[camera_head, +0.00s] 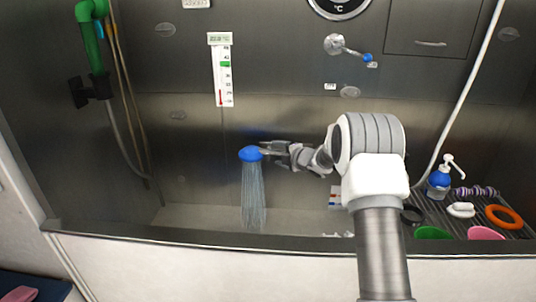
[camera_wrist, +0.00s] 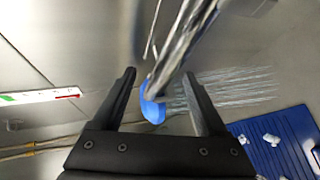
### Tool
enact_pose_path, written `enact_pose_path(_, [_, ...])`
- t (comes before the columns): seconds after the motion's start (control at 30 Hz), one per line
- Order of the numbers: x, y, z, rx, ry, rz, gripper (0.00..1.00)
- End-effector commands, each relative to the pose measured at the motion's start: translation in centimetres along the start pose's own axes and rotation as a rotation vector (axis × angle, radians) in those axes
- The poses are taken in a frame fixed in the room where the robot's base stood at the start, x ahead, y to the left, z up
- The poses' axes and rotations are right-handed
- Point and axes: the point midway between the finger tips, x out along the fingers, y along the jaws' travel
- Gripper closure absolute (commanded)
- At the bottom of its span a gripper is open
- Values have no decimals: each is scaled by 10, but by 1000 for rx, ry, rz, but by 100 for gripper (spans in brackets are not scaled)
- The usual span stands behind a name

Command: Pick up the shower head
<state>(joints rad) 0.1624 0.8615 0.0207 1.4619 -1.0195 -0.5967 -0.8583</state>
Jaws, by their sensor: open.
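The shower head has a blue face (camera_head: 250,154) and sits in front of the steel back wall, above the tub, with streams of water falling from it. In the wrist view its blue end (camera_wrist: 152,106) and chrome handle (camera_wrist: 182,45) show, the handle slanting up to the right. My gripper (camera_head: 268,151) reaches in from the right, close beside the shower head. In the wrist view my gripper (camera_wrist: 159,73) is open, with the blue end and lower handle between its two black fingers in the picture. I cannot tell whether either finger touches it.
A thermometer strip (camera_head: 221,70) and a tap lever (camera_head: 345,46) are on the back wall. A green pipe (camera_head: 92,40) with hoses hangs at left. The tub's front rim (camera_head: 150,235) runs below.

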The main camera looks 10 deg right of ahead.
Motion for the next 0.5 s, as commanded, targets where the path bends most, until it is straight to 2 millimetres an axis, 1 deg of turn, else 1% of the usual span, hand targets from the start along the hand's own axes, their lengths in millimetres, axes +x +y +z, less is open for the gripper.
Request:
enact_pose_path(0.03, [0,0,0,0,0,0,33])
enact_pose_path(0.07, [0,0,0,0,0,0,38])
enact_pose_path(0.1, [0,0,0,0,0,0,46])
enact_pose_path(0.27, [0,0,0,0,0,0,74])
enact_pose_path(0.4, [0,-1,0,0,0,-1,100])
enact_pose_path(0.5, [0,-2,0,0,0,-3,100])
